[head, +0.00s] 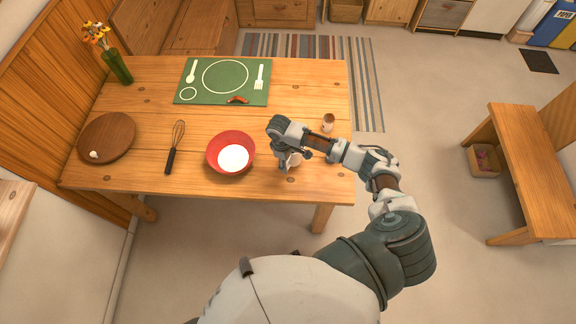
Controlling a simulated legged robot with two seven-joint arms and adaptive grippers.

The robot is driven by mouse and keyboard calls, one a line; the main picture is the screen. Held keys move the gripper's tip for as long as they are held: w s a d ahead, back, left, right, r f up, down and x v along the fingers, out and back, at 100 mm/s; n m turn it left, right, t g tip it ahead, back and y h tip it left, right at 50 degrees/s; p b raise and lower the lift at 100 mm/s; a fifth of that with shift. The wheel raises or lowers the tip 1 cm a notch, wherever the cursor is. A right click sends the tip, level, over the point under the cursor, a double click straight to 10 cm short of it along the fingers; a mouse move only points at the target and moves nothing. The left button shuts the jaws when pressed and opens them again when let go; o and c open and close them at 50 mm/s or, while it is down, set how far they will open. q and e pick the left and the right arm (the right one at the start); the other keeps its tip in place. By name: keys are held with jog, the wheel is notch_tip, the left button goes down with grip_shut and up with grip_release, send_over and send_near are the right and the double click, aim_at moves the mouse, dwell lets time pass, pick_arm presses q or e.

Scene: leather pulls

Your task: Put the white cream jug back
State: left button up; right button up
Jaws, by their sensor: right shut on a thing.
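The white cream jug (295,160) is at the front right of the wooden table, just right of the red bowl. My right gripper (284,164) reaches down over it from above and is shut on it. The gripper and wrist hide part of the jug, and I cannot tell whether its base touches the table. My left gripper is not in view.
The red bowl (213,141) with white contents stands close to the left of the gripper. A whisk (174,147), a round wooden board (107,135), a green placemat (225,96), a small egg-like item (328,122) and a flower vase (117,67) are also on the table (150,100).

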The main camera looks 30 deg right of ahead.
jog(key=shift+f, duration=1.75)
jog(key=o, duration=1.6)
jog(key=shift+c, duration=0.2)
notch_tip(320, 180, up, 12)
jog(key=w+a, duration=0.1)
jog(key=shift+w, duration=0.25)
